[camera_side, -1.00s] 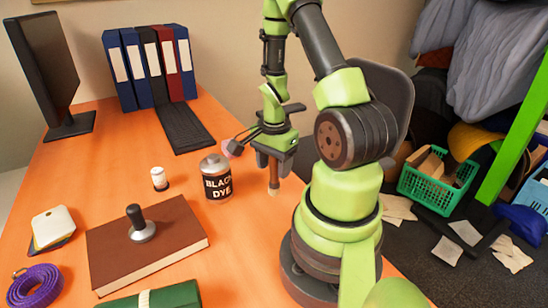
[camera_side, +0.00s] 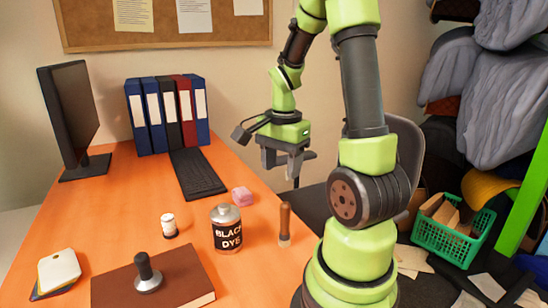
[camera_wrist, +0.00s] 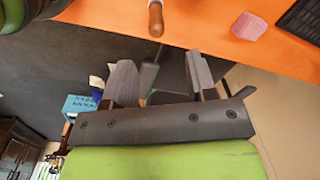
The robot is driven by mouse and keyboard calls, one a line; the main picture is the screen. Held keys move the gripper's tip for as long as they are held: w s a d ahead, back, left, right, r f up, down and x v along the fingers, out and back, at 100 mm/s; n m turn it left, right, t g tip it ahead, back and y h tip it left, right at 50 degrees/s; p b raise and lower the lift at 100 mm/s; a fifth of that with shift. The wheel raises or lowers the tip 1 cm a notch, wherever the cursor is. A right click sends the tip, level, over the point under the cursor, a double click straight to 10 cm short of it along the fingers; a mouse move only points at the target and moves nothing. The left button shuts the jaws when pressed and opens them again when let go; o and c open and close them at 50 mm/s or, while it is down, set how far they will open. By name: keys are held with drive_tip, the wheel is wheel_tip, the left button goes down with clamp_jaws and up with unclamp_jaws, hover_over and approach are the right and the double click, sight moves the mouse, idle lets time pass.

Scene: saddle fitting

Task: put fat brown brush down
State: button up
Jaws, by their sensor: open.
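The fat brown brush (camera_side: 285,222) stands upright on the orange table near its right edge, to the right of the black dye can (camera_side: 226,228). Its brown handle also shows at the top edge of the wrist view (camera_wrist: 155,18). My gripper (camera_side: 281,174) is open and empty, raised above the brush and apart from it. In the wrist view the two jaws (camera_wrist: 162,80) are spread with nothing between them. The brush's lower end is too small to make out clearly.
A pink block (camera_side: 242,196) and a small white-capped jar (camera_side: 169,225) stand near the can. A brown book (camera_side: 190,284) with a dark-handled tool (camera_side: 147,272) lies in front. A keyboard (camera_side: 197,174) and binders (camera_side: 166,114) are behind. The table's middle left is clear.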

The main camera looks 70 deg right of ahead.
drive_tip(key=a+r+n+t+y, duration=0.1)
drive_tip(key=a+r+n+t, duration=0.2)
drive_tip(key=a+r+n, duration=0.3)
drive_tip(key=s+a+r+n+t+y, duration=0.1)
drive_tip(key=a+r+n+t, duration=0.2)
drive_tip(key=a+n, duration=0.8)
wheel_tip(320, 180, up, 3)
drive_tip(key=a, duration=0.2)
drive_tip(key=shift+a+f+n+t, duration=0.15)
drive_tip(key=shift+a+n+t, duration=0.15)
drive_tip(key=shift+t, duration=0.1)
drive_tip(key=shift+s, duration=0.1)
